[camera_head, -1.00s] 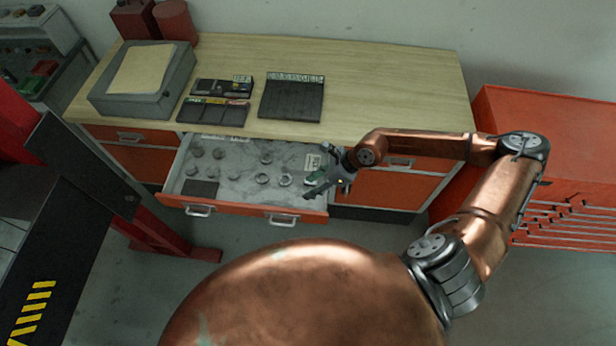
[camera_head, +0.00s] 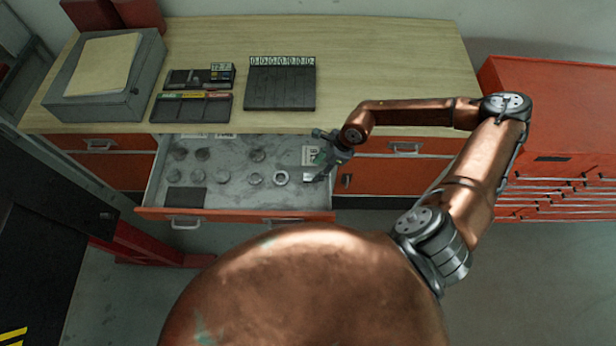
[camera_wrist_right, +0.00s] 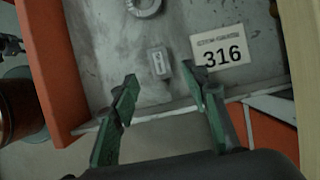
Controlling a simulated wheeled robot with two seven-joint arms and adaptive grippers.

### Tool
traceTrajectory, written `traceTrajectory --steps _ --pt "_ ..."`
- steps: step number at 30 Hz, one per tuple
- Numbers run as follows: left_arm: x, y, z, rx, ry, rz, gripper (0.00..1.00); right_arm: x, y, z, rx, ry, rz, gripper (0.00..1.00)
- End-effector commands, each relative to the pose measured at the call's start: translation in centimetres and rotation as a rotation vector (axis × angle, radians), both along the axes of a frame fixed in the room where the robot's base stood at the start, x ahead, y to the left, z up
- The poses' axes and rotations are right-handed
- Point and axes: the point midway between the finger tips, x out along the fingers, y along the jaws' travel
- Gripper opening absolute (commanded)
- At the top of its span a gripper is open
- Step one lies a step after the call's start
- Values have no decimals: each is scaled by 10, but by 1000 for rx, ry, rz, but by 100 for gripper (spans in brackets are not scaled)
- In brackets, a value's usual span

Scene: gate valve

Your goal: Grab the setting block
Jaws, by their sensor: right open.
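A small grey block (camera_wrist_right: 160,62), which looks like the setting block, lies in the open drawer (camera_head: 240,188) in the right wrist view. It sits left of a white card (camera_wrist_right: 221,46) marked 316. My right gripper (camera_wrist_right: 162,80) is open, with its green-lined fingers apart. In that view the block lies between and just beyond the fingertips, and nothing is held. My left gripper is not in view.
Several metal rings, one of them a pale ring (camera_head: 281,178), lie in the drawer left of the gripper. A dark pad (camera_head: 185,197) is at its front left. The orange drawer wall (camera_wrist_right: 48,75) is close to the gripper. The wooden worktop (camera_head: 390,75) is above.

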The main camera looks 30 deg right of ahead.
Motion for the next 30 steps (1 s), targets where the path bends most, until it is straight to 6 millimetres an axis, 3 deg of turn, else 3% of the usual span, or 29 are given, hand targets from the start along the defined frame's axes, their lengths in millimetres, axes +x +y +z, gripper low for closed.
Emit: traceTrajectory --steps 12,21,30 --pt "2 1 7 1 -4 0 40 11 19 -48 1 0 1 42" --pt "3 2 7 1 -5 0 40 13 21 -54 0 -2 3 42" --pt "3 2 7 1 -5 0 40 13 21 -54 1 0 2 23"
